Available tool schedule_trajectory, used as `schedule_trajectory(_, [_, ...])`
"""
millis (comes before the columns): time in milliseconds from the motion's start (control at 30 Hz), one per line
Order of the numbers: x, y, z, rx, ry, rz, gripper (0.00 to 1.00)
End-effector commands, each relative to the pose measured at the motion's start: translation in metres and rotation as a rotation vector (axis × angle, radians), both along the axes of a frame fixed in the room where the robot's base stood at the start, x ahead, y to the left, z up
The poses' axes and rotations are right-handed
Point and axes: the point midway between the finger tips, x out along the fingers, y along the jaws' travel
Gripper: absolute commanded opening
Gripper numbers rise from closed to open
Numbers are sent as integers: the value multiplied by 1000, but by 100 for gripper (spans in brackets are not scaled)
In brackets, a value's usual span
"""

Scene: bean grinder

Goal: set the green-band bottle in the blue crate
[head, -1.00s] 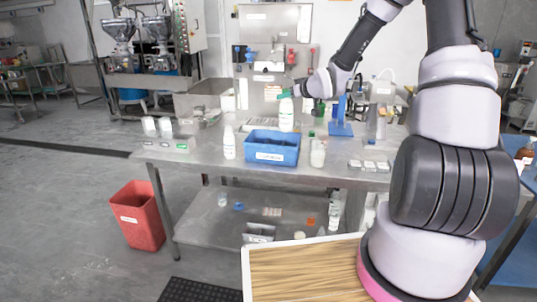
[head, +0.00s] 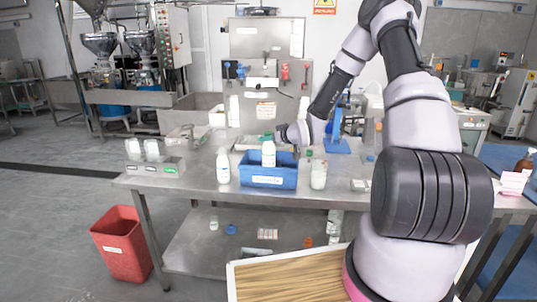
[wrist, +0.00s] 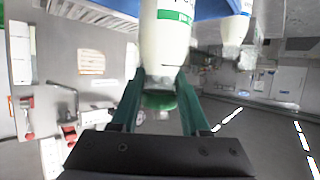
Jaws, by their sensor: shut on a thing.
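The green-band bottle (head: 268,154) is white and upright, over the opening of the blue crate (head: 268,182). Its lower end meets the line of the crate's near rim; I cannot tell whether it touches the crate floor. In the wrist view the bottle (wrist: 166,45) shows its green band and a green cap between my green fingers. My gripper (wrist: 160,98) is shut on the bottle at its cap end. In the head view my gripper (head: 268,138) is small and partly hidden by its own wrist. Part of the crate shows blue in the wrist view (wrist: 205,9).
A white bottle (head: 223,166) stands left of the crate and a white jar (head: 319,174) right of it. A blue-banded bottle (wrist: 238,22) shows in the wrist view. A blue stand (head: 337,144) is behind right. The steel table (head: 200,187) has free room at its front left.

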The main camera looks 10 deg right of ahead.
Motion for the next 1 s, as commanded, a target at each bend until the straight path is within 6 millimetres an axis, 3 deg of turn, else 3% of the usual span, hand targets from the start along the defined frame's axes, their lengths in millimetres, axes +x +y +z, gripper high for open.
schedule_trajectory(500, [0,1,-58,1,1,1,0])
schedule_trajectory(867, [0,0,-63,0,-1,0,0])
schedule_trajectory(900, [0,0,-63,0,-1,0,49])
schedule_trajectory(967, [0,0,-63,0,-1,0,72])
schedule_trajectory(1000, [0,0,-63,0,-1,0,75])
